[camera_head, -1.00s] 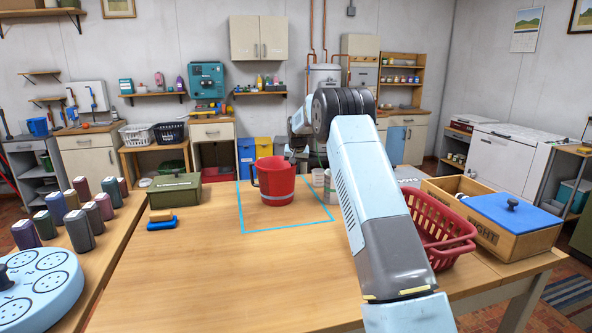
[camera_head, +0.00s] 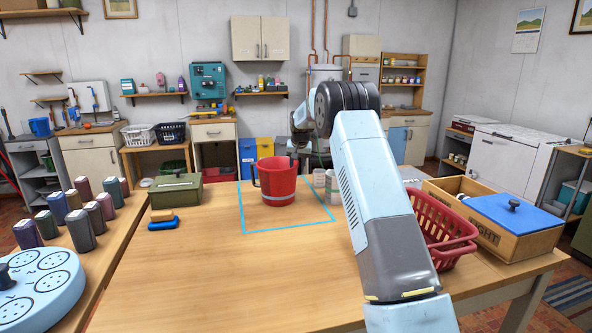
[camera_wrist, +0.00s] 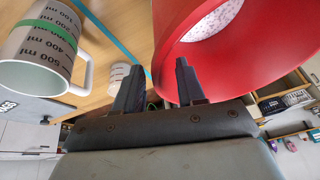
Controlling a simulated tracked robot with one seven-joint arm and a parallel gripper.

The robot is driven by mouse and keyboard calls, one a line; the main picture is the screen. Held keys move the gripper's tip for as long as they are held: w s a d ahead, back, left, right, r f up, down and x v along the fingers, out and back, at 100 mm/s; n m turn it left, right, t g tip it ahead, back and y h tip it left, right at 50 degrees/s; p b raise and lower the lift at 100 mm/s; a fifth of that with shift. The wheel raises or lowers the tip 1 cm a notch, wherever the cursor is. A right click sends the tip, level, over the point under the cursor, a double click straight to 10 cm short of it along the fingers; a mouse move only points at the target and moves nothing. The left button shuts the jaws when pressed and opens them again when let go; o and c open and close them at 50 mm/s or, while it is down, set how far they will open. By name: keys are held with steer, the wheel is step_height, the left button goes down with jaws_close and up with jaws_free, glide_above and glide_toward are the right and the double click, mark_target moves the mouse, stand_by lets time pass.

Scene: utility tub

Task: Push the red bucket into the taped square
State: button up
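The red bucket (camera_head: 277,184) stands upright on the wooden bench. Its base is inside the visible lines of the blue taped square (camera_head: 290,228), towards the back; the bucket hides part of the far tape. In the wrist view the bucket (camera_wrist: 228,50) fills the upper right, with its pale inside showing. My gripper (camera_wrist: 158,82) has its two dark fingers apart with nothing between them. The right finger is close against the bucket's outside; I cannot tell if it touches.
A grey-white measuring mug (camera_wrist: 40,50) is left of my fingers; small pale containers (camera_head: 333,186) stand right of the bucket. A green box (camera_head: 174,193), a blue sponge or brush (camera_head: 163,224), a red basket (camera_head: 440,235) and a wooden crate (camera_head: 520,246) flank clear bench top in front.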

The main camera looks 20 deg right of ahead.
steer(key=v, duration=1.1)
steer(key=shift+r, duration=0.1)
steer(key=s+a+r+n, duration=0.1)
steer(key=s+r, duration=0.3)
steer(key=s, duration=0.6)
steer(key=s+a+r, duration=0.2)
steer(key=s+r, duration=0.3)
steer(key=s, duration=0.5)
steer(key=s+a+r+n, duration=0.1)
steer(key=s+r, duration=0.3)
steer(key=s, duration=0.6)
steer(key=s+f, duration=0.3)
steer(key=s, duration=0.7)
steer(key=s+a+f, duration=0.1)
steer(key=s+f, duration=0.1)
steer(key=s, duration=0.9)
steer(key=s+f+n+t, duration=0.1)
steer(key=s+f, duration=0.2)
steer(key=s, duration=0.7)
steer(key=shift+s+a+f, duration=0.15)
steer(key=shift+a+f, duration=0.2)
steer(key=shift+a, duration=0.05)
